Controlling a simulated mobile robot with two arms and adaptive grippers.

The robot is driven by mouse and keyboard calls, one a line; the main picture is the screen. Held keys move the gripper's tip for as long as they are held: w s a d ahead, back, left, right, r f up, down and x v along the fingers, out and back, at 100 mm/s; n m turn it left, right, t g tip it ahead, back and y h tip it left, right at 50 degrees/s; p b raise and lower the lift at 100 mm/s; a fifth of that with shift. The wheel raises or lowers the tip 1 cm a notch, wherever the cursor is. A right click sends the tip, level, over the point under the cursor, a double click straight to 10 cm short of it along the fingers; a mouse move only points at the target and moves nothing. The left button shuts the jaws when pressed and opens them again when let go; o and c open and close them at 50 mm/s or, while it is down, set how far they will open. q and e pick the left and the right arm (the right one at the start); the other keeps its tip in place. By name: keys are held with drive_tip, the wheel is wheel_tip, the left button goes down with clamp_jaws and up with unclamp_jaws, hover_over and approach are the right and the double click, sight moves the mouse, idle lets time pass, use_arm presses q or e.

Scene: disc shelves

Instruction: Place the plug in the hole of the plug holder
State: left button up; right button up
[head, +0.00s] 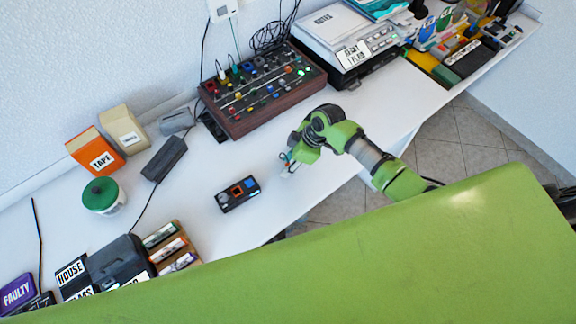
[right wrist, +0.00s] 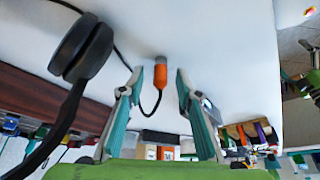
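The orange plug (right wrist: 160,76) has a grey end and a thin black cable. In the right wrist view it shows between the two fingertips, with a clear gap on both sides. My right gripper (right wrist: 157,80) is open and does not touch it there. A black box with orange-edged squares (head: 237,194), perhaps the plug holder, lies to the left of the gripper. Its hole cannot be made out. My left gripper is not in view.
A wooden-sided control panel (head: 262,90) with knobs stands behind the gripper. An orange tape box (head: 96,147), a green-lidded jar (head: 103,196) and a disc rack (head: 165,247) stand at left. The table between the black box and the panel is mostly clear.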

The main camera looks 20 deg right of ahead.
clamp_jaws()
drive_tip(key=shift+r, duration=0.1)
